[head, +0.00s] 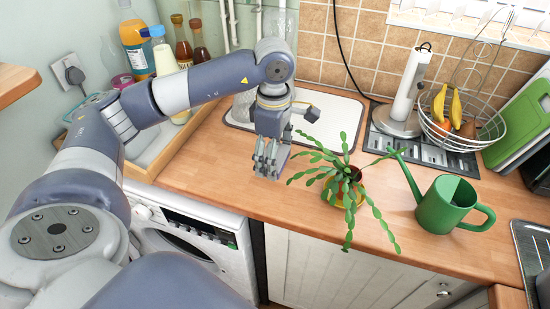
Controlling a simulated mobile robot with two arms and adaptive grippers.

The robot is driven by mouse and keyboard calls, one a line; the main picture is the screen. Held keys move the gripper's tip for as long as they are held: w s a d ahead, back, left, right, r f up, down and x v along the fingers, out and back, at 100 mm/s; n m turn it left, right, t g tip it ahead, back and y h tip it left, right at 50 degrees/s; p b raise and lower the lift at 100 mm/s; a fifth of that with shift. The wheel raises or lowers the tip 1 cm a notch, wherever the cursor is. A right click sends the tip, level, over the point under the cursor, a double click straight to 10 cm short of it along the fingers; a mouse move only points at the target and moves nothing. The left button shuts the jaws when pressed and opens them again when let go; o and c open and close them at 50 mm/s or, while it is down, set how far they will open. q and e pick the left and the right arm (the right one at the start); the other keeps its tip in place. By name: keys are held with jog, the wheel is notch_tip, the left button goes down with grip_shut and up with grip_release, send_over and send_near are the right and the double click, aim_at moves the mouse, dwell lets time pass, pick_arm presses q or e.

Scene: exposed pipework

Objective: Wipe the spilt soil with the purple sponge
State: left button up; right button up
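My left gripper (267,170) points down at the wooden worktop (215,165), in front of the white drainer mat and left of the plant. Its fingers are close to the worktop surface; whether they are open or shut on something is not clear from this angle. A greyish patch shows beside the fingers, too small to name. I cannot make out a purple sponge or any spilt soil. A trailing green plant (345,175) stands in a yellowish pot (346,198) to the right of the gripper. My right gripper is not in view.
A green watering can (447,206) stands right of the plant. Behind are a paper towel holder (407,90) and a wire fruit basket (462,130). Bottles (135,45) stand in a wooden tray at the back left. The front worktop between gripper and plant is clear.

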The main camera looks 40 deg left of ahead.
pick_arm(q)
jog(key=shift+r+p, duration=0.45)
jog(key=shift+r, duration=0.7)
